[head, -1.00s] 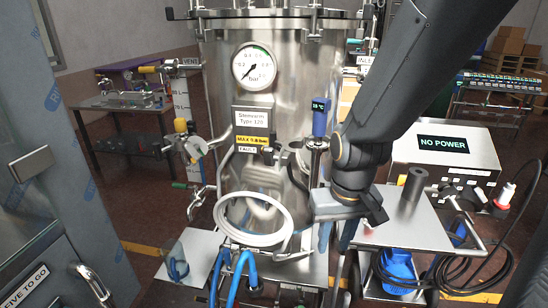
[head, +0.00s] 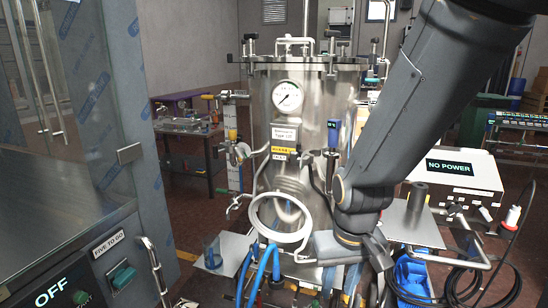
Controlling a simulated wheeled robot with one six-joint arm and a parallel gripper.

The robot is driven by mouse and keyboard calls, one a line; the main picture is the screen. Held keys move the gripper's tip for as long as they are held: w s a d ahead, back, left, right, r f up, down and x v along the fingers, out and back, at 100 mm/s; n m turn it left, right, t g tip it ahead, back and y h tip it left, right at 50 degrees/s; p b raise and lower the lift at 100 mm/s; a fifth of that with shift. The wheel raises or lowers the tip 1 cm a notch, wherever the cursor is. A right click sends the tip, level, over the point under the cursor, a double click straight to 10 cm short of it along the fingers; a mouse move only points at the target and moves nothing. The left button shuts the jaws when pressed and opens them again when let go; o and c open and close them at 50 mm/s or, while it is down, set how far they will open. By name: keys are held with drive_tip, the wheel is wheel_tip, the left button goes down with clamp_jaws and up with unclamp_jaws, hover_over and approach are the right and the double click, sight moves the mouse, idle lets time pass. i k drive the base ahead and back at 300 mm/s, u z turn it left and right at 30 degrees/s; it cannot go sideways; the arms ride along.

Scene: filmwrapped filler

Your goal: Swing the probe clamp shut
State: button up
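A probe with a blue head and small display (head: 333,133) stands upright at the right front of the steel vessel (head: 318,105). A dark fitting shows beside and below the probe head; I cannot tell whether this is the clamp or how it stands. My gripper (head: 340,276) points down in front of the vessel's lower right, below the probe and apart from its head. Its two bluish fingers look spread, with nothing visible between them. My arm hides part of the vessel's right side.
A coiled white hose (head: 280,217) hangs at the vessel's front, with blue hoses (head: 262,270) below. A trolley top (head: 412,228) with a dark cylinder (head: 417,196) and a "NO POWER" box (head: 455,182) stand right. A steel cabinet (head: 75,190) fills the left.

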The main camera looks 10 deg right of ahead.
sight(307, 156)
drive_tip(key=u, duration=1.2)
drive_tip(key=i, duration=1.3)
drive_tip(key=z, duration=2.05)
drive_tip(key=k, duration=0.15)
drive_tip(key=z, duration=0.15)
